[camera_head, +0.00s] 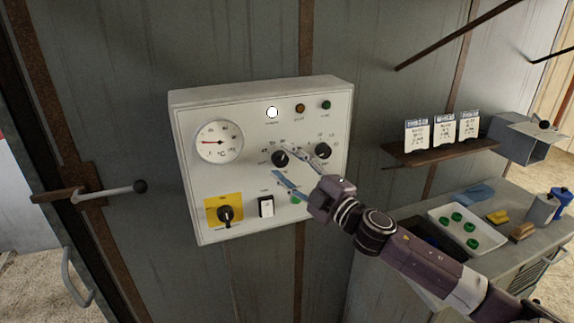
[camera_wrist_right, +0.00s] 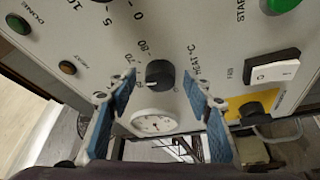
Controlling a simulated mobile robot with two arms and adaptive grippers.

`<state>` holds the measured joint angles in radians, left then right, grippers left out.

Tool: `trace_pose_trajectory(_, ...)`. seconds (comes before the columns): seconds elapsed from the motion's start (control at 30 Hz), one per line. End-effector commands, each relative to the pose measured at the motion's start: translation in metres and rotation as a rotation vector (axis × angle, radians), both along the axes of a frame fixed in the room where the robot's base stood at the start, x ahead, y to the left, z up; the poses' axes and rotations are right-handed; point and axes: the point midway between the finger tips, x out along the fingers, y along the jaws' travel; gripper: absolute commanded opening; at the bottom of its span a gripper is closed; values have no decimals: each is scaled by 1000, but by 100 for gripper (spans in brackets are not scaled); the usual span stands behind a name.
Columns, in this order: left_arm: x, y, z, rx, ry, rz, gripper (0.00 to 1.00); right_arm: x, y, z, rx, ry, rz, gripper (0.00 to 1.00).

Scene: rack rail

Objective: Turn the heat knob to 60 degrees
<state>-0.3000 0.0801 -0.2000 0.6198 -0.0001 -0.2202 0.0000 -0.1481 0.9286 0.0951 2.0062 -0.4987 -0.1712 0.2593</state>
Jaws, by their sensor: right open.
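The heat knob (camera_head: 281,158) is a black round knob with a number scale, in the middle of the grey control box. In the right wrist view the heat knob (camera_wrist_right: 159,73) sits beside the "HEAT °C" lettering, with 70 and 80 readable near it. Its exact setting is too small to tell. My right gripper (camera_head: 298,170) is open in front of the panel. In the wrist view its blue-padded fingers (camera_wrist_right: 160,79) lie on either side of the knob, with gaps between. Whether the tips reach around it I cannot tell. My left gripper is not in view.
The control box also carries a dial gauge (camera_head: 219,142), a second black knob (camera_head: 323,150), a yellow-plated switch (camera_head: 225,213), a white rocker switch (camera_head: 266,206) and a green button (camera_head: 296,198). A shelf with cards (camera_head: 440,151) and a bench tray (camera_head: 445,219) stand right.

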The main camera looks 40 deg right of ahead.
Motion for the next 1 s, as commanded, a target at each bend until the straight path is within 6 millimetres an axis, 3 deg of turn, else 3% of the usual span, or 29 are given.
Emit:
trace_pose_trajectory(0.37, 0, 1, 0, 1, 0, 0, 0, -18, -2, -5, 3, 3, 1, 46)
trace_pose_trajectory(1.0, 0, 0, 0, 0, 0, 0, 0, -102, -13, -18, 4, 3, -2, 46)
